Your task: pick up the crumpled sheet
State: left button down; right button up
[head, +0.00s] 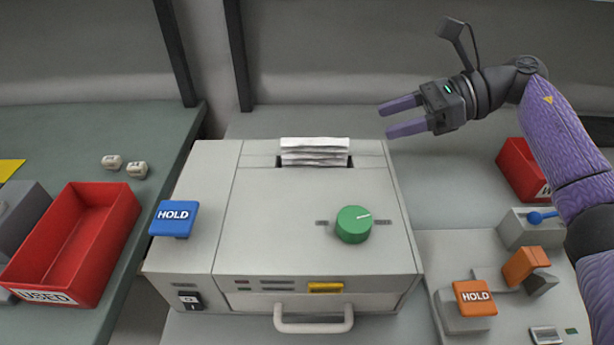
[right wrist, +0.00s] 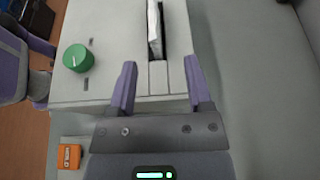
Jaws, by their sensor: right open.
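The crumpled sheet (head: 315,151) is white and pleated. It sticks up out of a slot at the back of the grey printer (head: 270,215). In the right wrist view the sheet (right wrist: 154,32) stands in its dark slot, ahead of the fingertips. My right gripper (head: 393,116) is open and empty, to the right of the sheet and apart from it, with its fingers pointing left. In the right wrist view its two purple fingers (right wrist: 160,75) are spread, with bare printer top between them. My left gripper is not in view.
A green knob (head: 353,225), a blue HOLD paddle (head: 174,218) and a front handle (head: 313,318) are on the printer. An orange HOLD paddle (head: 475,297) stands at the right. A red USED bin (head: 75,243) is on the left table, and another red bin (head: 522,170) is at the right.

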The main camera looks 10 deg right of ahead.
aim_at(347, 140)
jog(key=shift+w+a+f, duration=0.15)
jog(key=shift+a+f, duration=0.1)
jog(key=shift+f, duration=0.4)
jog(key=x, duration=0.6)
jog(key=s+b+x, duration=0.1)
jog(key=x, duration=0.2)
jog(key=shift+a+r, duration=0.25)
jog(key=shift+a, duration=0.05)
jog(key=shift+s, duration=0.1)
grip_shut()
